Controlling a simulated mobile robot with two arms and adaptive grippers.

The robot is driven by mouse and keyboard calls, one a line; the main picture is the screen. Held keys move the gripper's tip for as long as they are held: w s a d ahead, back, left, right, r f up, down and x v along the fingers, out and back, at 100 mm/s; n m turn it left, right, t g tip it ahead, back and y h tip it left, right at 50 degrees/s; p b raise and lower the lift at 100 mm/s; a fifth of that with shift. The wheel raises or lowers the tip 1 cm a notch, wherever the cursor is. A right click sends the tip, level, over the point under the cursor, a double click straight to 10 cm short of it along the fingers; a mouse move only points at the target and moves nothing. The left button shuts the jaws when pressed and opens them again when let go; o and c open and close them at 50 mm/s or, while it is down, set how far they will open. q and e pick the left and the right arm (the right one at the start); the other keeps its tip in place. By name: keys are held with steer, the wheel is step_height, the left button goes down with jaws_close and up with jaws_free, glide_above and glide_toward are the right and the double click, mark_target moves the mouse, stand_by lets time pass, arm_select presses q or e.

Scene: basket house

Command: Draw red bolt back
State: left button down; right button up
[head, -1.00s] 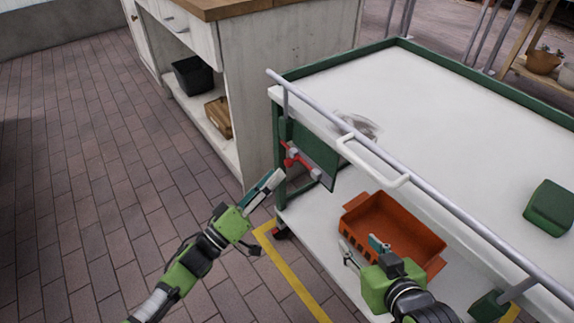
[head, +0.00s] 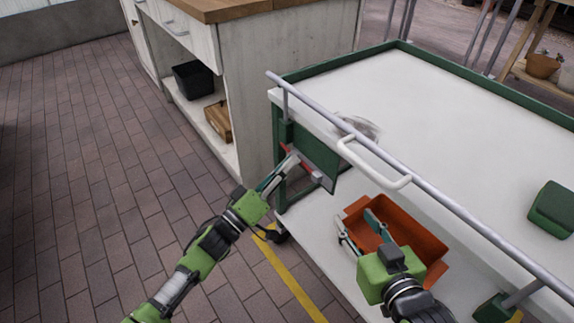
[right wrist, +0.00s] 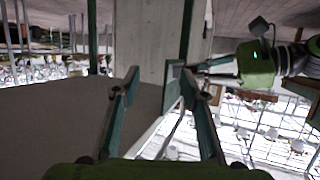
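The red bolt (head: 309,170) is on the green panel (head: 318,157) at the left end of the trolley, with grey brackets around it. My left gripper (head: 293,160) reaches up to it from the lower left, and its fingertips overlap the bolt and hide part of it. I cannot tell whether the fingers touch or grip it. My right gripper (head: 354,222) is open and empty above the trolley's lower shelf, in front of the orange bin. Its two spread fingers also show in the right wrist view (right wrist: 160,75).
The orange bin (head: 420,243) stands on the lower shelf (head: 322,235). A white handle (head: 375,166) and grey rail (head: 450,207) run along the trolley's near side. A green block (head: 552,207) lies on top. A white cabinet (head: 250,90) stands behind left. The brick floor at left is clear.

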arm_select(q)
steer(key=s+d+p, duration=0.2)
steer(key=s, duration=0.1)
steer(key=shift+s+d+f, duration=0.1)
steer(key=shift+d, duration=0.1)
arm_select(e)
steer(key=s+d+f+g+h, duration=0.1)
steer(key=s+d+f+g, duration=0.2)
steer(key=s+f+g, duration=0.3)
step_height(320, 180, down, 3)
steer(key=shift+s+h, duration=0.4)
steer(key=shift+s, duration=0.5)
steer(key=shift+d, duration=0.1)
arm_select(q)
steer(key=c, duration=1.9)
jaws_free()
steer(key=shift+s+a, duration=0.1)
steer(key=v, duration=1.2)
